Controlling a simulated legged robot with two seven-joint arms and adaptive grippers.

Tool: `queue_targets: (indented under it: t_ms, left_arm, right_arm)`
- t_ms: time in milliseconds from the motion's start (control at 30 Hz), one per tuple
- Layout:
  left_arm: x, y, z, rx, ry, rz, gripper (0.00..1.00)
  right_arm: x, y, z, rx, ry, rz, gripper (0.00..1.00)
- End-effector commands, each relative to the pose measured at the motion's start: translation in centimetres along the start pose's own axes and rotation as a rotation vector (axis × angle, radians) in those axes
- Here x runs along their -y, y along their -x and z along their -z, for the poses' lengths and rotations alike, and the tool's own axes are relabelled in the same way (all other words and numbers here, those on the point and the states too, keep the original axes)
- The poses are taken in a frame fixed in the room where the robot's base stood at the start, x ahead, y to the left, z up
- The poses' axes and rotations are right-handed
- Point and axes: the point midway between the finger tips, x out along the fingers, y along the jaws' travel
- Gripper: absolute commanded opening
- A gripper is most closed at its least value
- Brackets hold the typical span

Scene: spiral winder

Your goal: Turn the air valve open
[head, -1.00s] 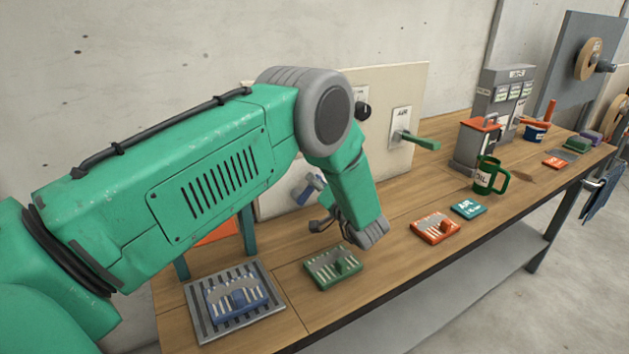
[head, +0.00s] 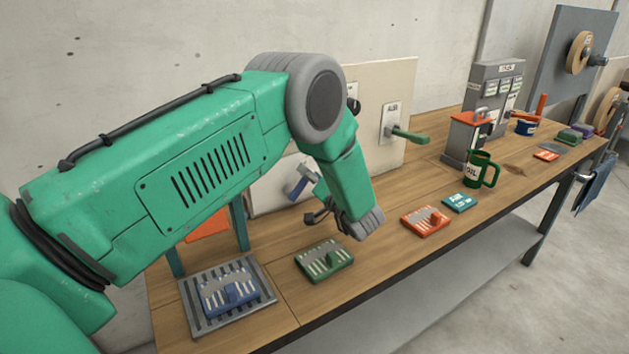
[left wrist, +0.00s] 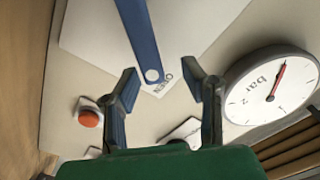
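In the left wrist view a flat blue lever (left wrist: 139,30) comes down from the top, and its round end with a light pin lies beside the printed word OPEN. My left gripper (left wrist: 158,76) is open; its two fingertips stand either side of that lever end, and contact cannot be told. A round white bar gauge (left wrist: 272,84) with a red needle is to the right. In the head view my wrist is low before the cream panel (head: 393,80), and a small blue piece (head: 297,189) shows beside it. My right gripper is not in view.
A green lever on a white plate (head: 391,118) juts from the panel's right side. The bench (head: 400,252) holds blue, green (head: 325,261) and orange (head: 425,221) blocks, a teal AIR card (head: 460,202) and a green OIL mug (head: 479,171). A red button (left wrist: 89,118) shows on the panel.

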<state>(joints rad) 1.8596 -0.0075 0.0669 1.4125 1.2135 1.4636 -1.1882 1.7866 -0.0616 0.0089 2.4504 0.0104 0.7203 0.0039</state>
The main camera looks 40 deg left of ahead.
Motion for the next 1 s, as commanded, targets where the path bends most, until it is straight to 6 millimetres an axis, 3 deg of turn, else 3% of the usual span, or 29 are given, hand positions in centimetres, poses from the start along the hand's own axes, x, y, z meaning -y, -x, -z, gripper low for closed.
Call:
queue_targets:
  t_ms: [200, 400, 800, 900, 1000]
  left_arm:
    - [3.0, 0.7, 3.8, -0.006, 0.001, 0.002, 0.38]
    - [4.8, 1.4, 6.1, -0.007, -0.005, 0.002, 0.38]
    - [5.4, 1.0, 6.5, -0.004, -0.006, -0.001, 0.38]
    - [5.6, 0.9, 6.7, -0.004, -0.005, -0.001, 0.03]
    - [6.6, 1.1, 7.8, -0.005, -0.005, 0.0, 0.0]
  right_arm:
    - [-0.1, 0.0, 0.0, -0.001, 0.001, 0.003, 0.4]
    - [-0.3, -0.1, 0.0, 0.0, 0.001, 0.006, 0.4]
    - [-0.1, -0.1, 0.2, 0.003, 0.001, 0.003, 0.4]
    - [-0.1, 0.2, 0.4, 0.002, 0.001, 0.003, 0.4]
    - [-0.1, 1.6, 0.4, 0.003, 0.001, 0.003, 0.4]
